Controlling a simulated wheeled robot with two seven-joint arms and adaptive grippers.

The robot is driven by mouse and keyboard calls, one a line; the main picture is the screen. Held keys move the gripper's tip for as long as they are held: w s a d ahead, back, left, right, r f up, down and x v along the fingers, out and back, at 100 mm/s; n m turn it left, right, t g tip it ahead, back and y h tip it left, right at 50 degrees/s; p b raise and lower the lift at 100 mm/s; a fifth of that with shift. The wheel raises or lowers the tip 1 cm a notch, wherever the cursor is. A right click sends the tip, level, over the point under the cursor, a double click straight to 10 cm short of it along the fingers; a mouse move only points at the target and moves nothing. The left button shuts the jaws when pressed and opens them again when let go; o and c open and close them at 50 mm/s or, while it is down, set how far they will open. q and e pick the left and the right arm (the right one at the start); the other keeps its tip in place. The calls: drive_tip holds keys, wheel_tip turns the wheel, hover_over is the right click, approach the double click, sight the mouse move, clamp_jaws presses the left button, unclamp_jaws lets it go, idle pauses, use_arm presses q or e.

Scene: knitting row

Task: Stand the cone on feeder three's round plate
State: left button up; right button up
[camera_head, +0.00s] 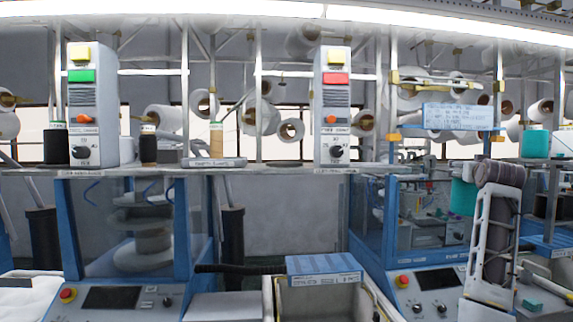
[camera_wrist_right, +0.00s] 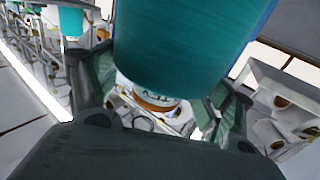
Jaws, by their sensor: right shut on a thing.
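A teal cone (camera_head: 462,194) hangs at the right in the head view, held by my right gripper (camera_head: 473,183). It stands out from the shelf, in front of the blue machine frame. In the right wrist view the teal cone (camera_wrist_right: 190,45) fills the upper middle, between the two dark fingers of my right gripper (camera_wrist_right: 165,95). The fingers are shut on it. Feeder three's round plate cannot be made out for certain in either view. My left gripper is not in view.
A long shelf (camera_head: 280,169) carries a black cone (camera_head: 56,146), a dark brown cone (camera_head: 148,147), a tan cone (camera_head: 216,142) and two control boxes (camera_head: 334,110). Another teal cone (camera_head: 536,143) stands at the far right. A blue-lidded bin (camera_head: 322,268) is in front.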

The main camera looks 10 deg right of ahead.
drive_tip(key=w+a+f+n+t+y, duration=0.1)
drive_tip(key=w+a+f+n+y, duration=0.15)
drive_tip(key=a+f, duration=0.75)
drive_tip(key=w+a+f+n+t+y, duration=0.1)
drive_tip(key=w+a+f+n+y, duration=0.15)
drive_tip(key=a+f, duration=0.7)
drive_tip(key=w+a+f+n+t+y, duration=0.15)
drive_tip(key=a+f+y, duration=0.25)
drive_tip(key=f, duration=1.1)
drive_tip(key=s+a+f+n+y, duration=0.2)
drive_tip(key=s+a+f+y, duration=0.1)
drive_tip(key=s+a+f, duration=0.7)
drive_tip(key=s+a+f+n+y, duration=0.2)
drive_tip(key=s+a+f+y, duration=0.2)
drive_tip(key=s+a+f, duration=0.6)
wheel_tip(320, 180, down, 6)
drive_tip(key=shift+s+a+n+y, duration=0.25)
drive_tip(key=shift+s+n+y, duration=0.1)
drive_tip(key=shift+s, duration=0.3)
drive_tip(key=shift+a+f, duration=0.1)
drive_tip(key=shift+a, duration=0.2)
drive_tip(key=shift+w+a+m+h, duration=0.1)
drive_tip(key=shift+a+m+h, duration=0.75)
drive_tip(key=shift+a+h, duration=0.5)
drive_tip(key=shift+a+m+h, duration=0.85)
drive_tip(key=shift+a+h, duration=0.45)
drive_tip(key=shift+a, duration=0.05)
drive_tip(key=shift+a+r, duration=0.25)
